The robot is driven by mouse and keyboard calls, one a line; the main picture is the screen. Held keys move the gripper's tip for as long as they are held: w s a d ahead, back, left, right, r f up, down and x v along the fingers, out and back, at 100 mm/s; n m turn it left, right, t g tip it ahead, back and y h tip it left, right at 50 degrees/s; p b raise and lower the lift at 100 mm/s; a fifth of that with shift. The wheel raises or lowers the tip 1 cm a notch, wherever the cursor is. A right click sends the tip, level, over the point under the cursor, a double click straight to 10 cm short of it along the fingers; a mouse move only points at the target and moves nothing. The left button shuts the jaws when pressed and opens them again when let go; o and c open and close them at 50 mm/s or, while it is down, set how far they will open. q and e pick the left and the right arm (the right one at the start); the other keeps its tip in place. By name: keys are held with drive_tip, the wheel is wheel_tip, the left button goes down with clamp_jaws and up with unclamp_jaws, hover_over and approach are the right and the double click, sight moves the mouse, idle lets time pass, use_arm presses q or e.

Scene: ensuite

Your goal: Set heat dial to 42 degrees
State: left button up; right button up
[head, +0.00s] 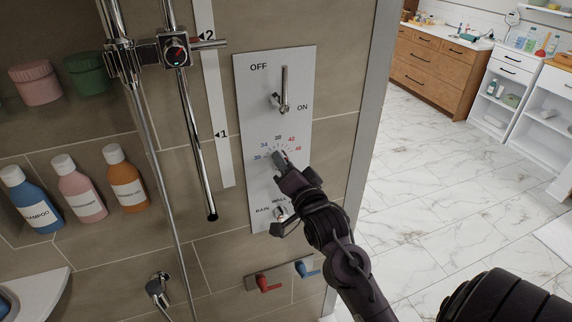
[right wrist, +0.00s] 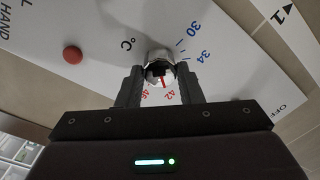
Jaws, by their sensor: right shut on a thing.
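The heat dial (head: 279,157) is on a pale control panel (head: 246,100) on the tiled wall, with blue low numbers at its left and red 42 and 46 at its right. My right gripper (head: 284,168) is shut on the dial and hides part of it. In the right wrist view the chrome dial (right wrist: 159,58) sits between the two fingers. A red line on it points down toward the red 42 and 46, seemingly nearer 42; its exact setting is hard to tell. My left gripper is not in view.
An OFF/ON lever (head: 284,88) is above the dial and a small lower knob (head: 281,213) below it. A shower rail (head: 190,110) stands left. Red (head: 265,284) and blue (head: 306,269) handles sit below. Bottles (head: 78,187) stand in a niche. Open floor lies right.

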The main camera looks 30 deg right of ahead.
drive_tip(key=o, duration=1)
drive_tip(key=b+v, duration=0.2)
drive_tip(key=v, duration=0.5)
drive_tip(key=shift+s+b, duration=0.4)
